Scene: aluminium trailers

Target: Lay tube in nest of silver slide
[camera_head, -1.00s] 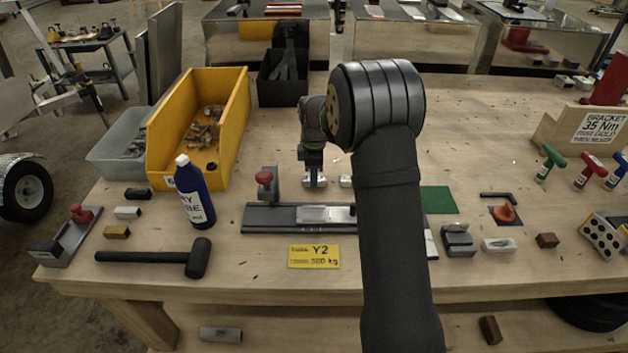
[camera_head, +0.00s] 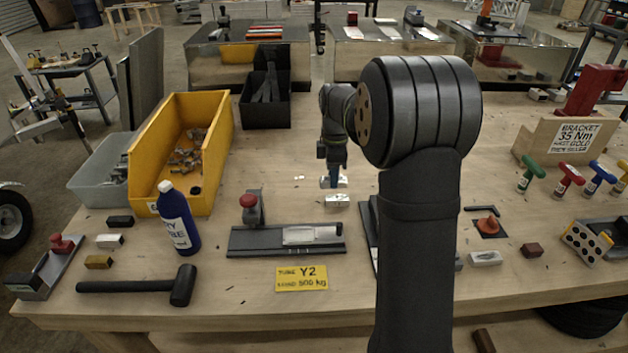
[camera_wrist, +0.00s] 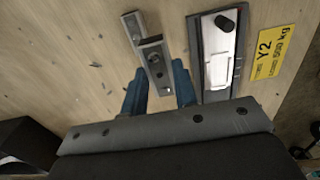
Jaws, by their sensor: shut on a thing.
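A short silver tube piece (camera_wrist: 155,62) is between the blue fingers of my gripper (camera_wrist: 160,88) in the wrist view. In the head view my gripper (camera_head: 333,180) holds it, apparently above the table, behind the slide. A second silver piece (camera_head: 337,201) lies on the table just in front of it; it also shows in the wrist view (camera_wrist: 133,28). The silver slide (camera_head: 312,236) sits on a dark rail (camera_head: 262,241), in front and slightly left of my gripper. In the wrist view the slide (camera_wrist: 217,72) is right of the fingers. The nest's shape is unclear.
A red-knobbed stand (camera_head: 251,208) rises at the rail's left back. A yellow Y2 card (camera_head: 301,278) lies in front. A blue bottle (camera_head: 178,222) and yellow bin (camera_head: 213,135) stand left. Another dark fixture (camera_head: 370,235) is partly hidden by my arm.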

